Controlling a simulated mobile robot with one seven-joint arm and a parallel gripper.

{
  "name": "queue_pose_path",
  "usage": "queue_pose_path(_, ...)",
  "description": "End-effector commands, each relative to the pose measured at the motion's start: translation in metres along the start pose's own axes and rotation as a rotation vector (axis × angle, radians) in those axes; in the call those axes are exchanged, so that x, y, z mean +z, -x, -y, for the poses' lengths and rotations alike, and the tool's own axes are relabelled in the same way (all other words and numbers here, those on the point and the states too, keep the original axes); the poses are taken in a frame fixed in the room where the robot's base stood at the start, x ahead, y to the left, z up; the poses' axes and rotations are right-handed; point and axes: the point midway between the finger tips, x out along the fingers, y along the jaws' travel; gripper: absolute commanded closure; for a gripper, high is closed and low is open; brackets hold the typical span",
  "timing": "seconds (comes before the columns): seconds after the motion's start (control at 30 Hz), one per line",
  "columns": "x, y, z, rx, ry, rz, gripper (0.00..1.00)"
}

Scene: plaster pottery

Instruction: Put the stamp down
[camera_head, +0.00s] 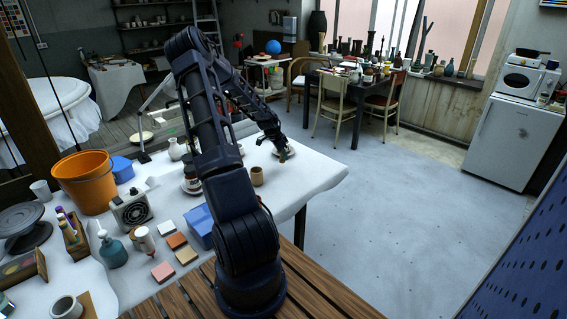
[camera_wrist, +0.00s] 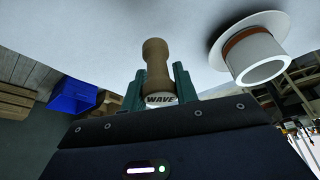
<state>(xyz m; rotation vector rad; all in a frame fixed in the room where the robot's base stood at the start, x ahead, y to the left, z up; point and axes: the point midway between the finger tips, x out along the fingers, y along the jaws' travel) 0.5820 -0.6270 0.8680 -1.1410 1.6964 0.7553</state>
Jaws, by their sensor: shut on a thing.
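The stamp (camera_wrist: 157,68) has a brown waisted handle and a white end lettered "WAVE". In the wrist view it sits between the two green fingers of my gripper (camera_wrist: 159,86), which is shut on it. In the head view my gripper (camera_head: 283,153) is low over the far right part of the white-covered table (camera_head: 318,172). The stamp is too small and covered to make out clearly there. I cannot tell whether the stamp touches the table.
A white cup with a brown band (camera_wrist: 256,52) stands close beside the stamp in the wrist view. A brown cup (camera_head: 257,176) stands near my gripper. A blue container (camera_head: 200,228), an orange bucket (camera_head: 85,182) and several coloured blocks crowd the table's left. The right corner is bare.

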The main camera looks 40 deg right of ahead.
Motion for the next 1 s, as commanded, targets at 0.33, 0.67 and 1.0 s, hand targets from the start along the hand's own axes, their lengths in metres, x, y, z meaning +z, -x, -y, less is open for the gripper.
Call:
queue_pose_path(0.33, 0.011, -0.028, -0.001, 0.002, -0.001, 0.001, 0.92)
queue_pose_path(0.67, 0.018, -0.043, 0.0, -0.001, -0.001, 0.0, 0.92)
queue_pose_path(1.0, 0.019, -0.046, 0.0, 0.0, -0.001, 0.0, 0.49)
